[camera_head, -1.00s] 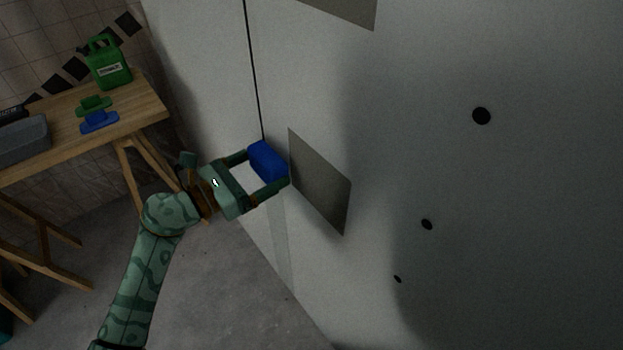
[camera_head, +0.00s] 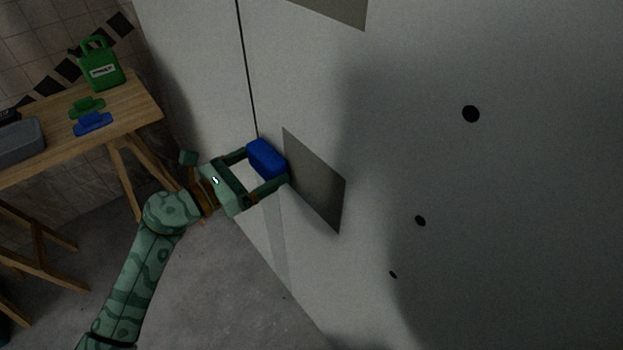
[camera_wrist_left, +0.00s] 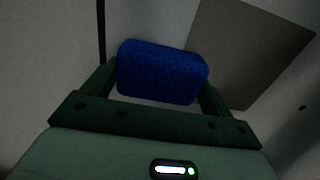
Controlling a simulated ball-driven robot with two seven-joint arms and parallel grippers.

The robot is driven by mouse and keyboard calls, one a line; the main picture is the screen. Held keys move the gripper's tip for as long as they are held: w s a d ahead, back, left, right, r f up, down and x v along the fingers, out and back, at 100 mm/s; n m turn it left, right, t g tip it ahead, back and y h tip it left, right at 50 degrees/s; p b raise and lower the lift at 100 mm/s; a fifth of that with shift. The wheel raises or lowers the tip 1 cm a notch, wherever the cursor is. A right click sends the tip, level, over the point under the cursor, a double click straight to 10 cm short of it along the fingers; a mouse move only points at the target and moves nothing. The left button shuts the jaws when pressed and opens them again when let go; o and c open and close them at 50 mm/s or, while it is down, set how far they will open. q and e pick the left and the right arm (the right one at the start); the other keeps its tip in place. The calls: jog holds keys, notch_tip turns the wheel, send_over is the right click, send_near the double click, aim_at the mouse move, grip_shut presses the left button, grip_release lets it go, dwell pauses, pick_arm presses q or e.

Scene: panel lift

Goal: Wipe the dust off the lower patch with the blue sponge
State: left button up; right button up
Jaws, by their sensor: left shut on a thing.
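The blue sponge (camera_head: 266,158) is between the fingers of my left gripper (camera_head: 268,172), which is shut on it. In the left wrist view the sponge (camera_wrist_left: 162,72) sits across the fingertips. The lower patch (camera_head: 316,182) is a grey-brown dusty area on the pale panel (camera_head: 420,130), just right of the sponge. It also shows in the left wrist view (camera_wrist_left: 245,50), behind and right of the sponge. Whether the sponge touches the panel cannot be told. An upper patch (camera_head: 335,8) is cut by the top edge. My right gripper is not in view.
A wooden table (camera_head: 140,110) at the left holds a green jug (camera_head: 101,66), green and blue handled pieces (camera_head: 92,122) and a grey bin (camera_head: 20,142). The panel has several dark holes (camera_head: 471,114) and a dark vertical seam (camera_head: 247,70). Floor (camera_head: 220,290) below is clear.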

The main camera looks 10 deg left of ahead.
pick_arm(q)
jog(key=shift+w+d, duration=0.25)
jog(key=shift+w, duration=0.05)
dwell(0.5)
